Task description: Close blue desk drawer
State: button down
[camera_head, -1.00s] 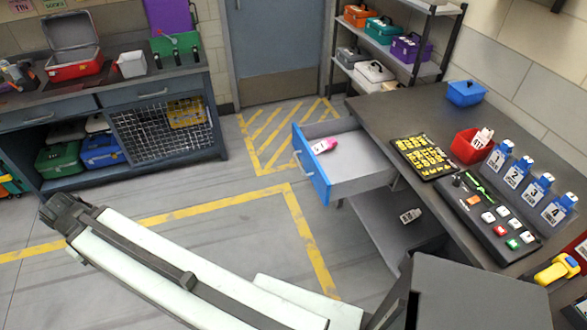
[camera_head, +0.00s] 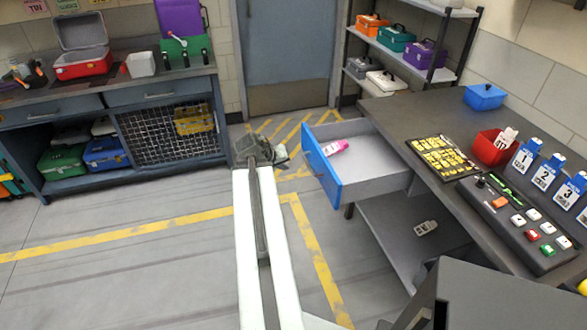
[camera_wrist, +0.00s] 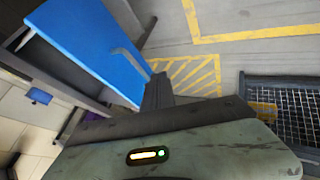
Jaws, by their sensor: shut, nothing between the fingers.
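The blue desk drawer (camera_head: 322,172) is pulled out from the dark desk on the right in the head view. Its blue front faces left and a pink bottle (camera_head: 337,147) lies inside it. My gripper (camera_head: 262,142) is to the left of the drawer front, apart from it, at the end of my raised arm. In the wrist view the blue drawer front (camera_wrist: 92,40) with its grey handle (camera_wrist: 130,55) is at upper left. My gripper's dark fingers (camera_wrist: 158,88) show shut and empty, close to the handle in that picture; I cannot tell whether they touch.
The desk top (camera_head: 415,110) holds a yellow-keyed panel (camera_head: 440,155), a red bin (camera_head: 493,147), a button panel (camera_head: 520,222) and a blue box (camera_head: 485,97). A workbench (camera_head: 110,98) stands at back left. The floor left of the drawer is free.

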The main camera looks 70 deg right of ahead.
jog(key=s+d+f+b, duration=0.4)
jog(key=d+f+b, duration=0.1)
jog(key=d, duration=0.3)
jog(key=shift+f, duration=0.5)
jog(key=shift+d, duration=0.1)
